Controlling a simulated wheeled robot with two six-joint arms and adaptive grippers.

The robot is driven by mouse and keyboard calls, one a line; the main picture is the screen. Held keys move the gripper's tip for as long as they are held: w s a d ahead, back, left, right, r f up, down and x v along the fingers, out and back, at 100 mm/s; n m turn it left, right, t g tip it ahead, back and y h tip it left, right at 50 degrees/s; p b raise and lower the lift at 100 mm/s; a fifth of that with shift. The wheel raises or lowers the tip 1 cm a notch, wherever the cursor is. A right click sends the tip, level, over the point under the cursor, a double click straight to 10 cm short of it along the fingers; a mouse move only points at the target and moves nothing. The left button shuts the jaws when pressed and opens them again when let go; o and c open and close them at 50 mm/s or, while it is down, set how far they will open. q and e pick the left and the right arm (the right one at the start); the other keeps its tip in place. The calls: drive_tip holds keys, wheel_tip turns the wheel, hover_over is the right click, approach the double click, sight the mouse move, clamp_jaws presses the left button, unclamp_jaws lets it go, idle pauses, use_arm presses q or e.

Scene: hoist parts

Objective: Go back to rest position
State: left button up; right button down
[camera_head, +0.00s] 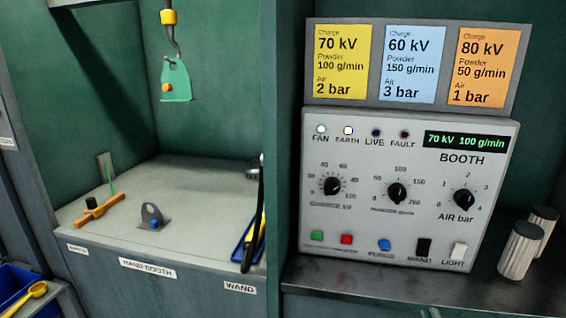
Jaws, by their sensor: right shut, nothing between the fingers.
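Only a sliver of my right gripper (430,313) shows, at the bottom edge below the control panel; it is shut and empty, apart from the panel and its knobs. My left gripper is out of view. The booth control panel (400,225) stands at the right, its display reading 70 kV 100 g/min. Its FAN and EARTH lamps are lit, while LIVE and FAULT are dark. A green hoist part (176,80) hangs from a hook (168,17) in the hand booth.
Three setting cards (410,65) sit above the panel. Ribbed canisters (521,251) stand at right. A blue bin (14,283) with a yellow scoop (28,296) is at lower left.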

drive_tip(key=s+d+f+m+g+p, duration=0.1)
drive_tip(key=s+f+m+g, duration=0.2)
drive_tip(key=f, duration=0.6)
drive_tip(key=s+f+m+g+y+p, duration=0.1)
drive_tip(key=s+f+m+g+p, duration=0.1)
drive_tip(key=s+f, duration=0.5)
drive_tip(key=s+d+f+m+g+p, duration=0.1)
drive_tip(key=s+f+m+g, duration=0.15)
drive_tip(key=f, duration=0.75)
drive_tip(key=s+a+f+m+g+y+p, duration=0.1)
drive_tip(key=s+a+f+g+p, duration=0.1)
drive_tip(key=s, duration=0.7)
drive_tip(key=s+a+f+m+g+y+p, duration=0.1)
drive_tip(key=s+a+f+m+g+p, duration=0.1)
drive_tip(key=s+a, duration=0.4)
drive_tip(key=s+a+f+m+g+p, duration=0.1)
drive_tip(key=s+a+f, duration=0.4)
drive_tip(key=s, duration=0.8)
drive_tip(key=shift+s+g+y+p, duration=0.4)
drive_tip(key=shift+g+p, duration=0.35)
drive_tip(key=shift+g, duration=0.4)
drive_tip(key=shift+m, duration=0.25)
